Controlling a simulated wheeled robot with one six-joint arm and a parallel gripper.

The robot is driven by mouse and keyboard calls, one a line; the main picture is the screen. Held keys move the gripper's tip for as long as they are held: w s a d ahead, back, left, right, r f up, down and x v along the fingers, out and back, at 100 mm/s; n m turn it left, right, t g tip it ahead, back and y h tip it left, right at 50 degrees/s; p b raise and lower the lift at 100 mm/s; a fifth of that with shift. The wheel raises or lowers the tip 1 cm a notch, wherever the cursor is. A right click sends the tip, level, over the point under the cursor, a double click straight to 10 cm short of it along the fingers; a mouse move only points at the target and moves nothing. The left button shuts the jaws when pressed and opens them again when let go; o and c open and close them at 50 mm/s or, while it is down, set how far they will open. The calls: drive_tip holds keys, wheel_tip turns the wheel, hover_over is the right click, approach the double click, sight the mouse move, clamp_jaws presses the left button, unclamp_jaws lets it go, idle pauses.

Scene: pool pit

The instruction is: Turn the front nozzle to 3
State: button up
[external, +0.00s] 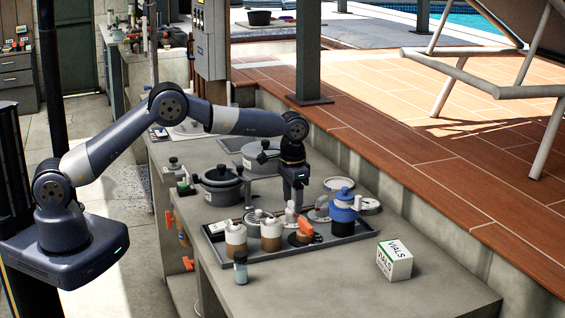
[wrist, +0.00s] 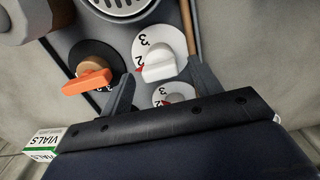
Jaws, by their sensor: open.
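My gripper (external: 297,207) points down over the grey tray (external: 222,259). In the wrist view its open fingers (wrist: 160,72) lie on either side of a white knob (wrist: 160,65) on a white numbered dial (wrist: 150,36). The dial shows a 3 and a 2, and its red pointer is by the 2. I cannot tell whether the fingers touch the knob. An orange handle (wrist: 88,82) on a black dial sits to the left; it also shows in the external view (external: 306,229). A smaller dial (wrist: 173,92) with a grey knob is partly hidden by my gripper. No label marks the front nozzle.
Grey pots (external: 221,188) stand behind.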

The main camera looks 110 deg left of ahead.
drive_tip(key=shift+f, duration=0.2)
drive_tip(key=c, duration=1)
drive_tip(key=m, duration=0.5)
drive_tip(key=shift+m, duration=0.3)
drive_tip(key=m, duration=0.6)
idle(0.3)
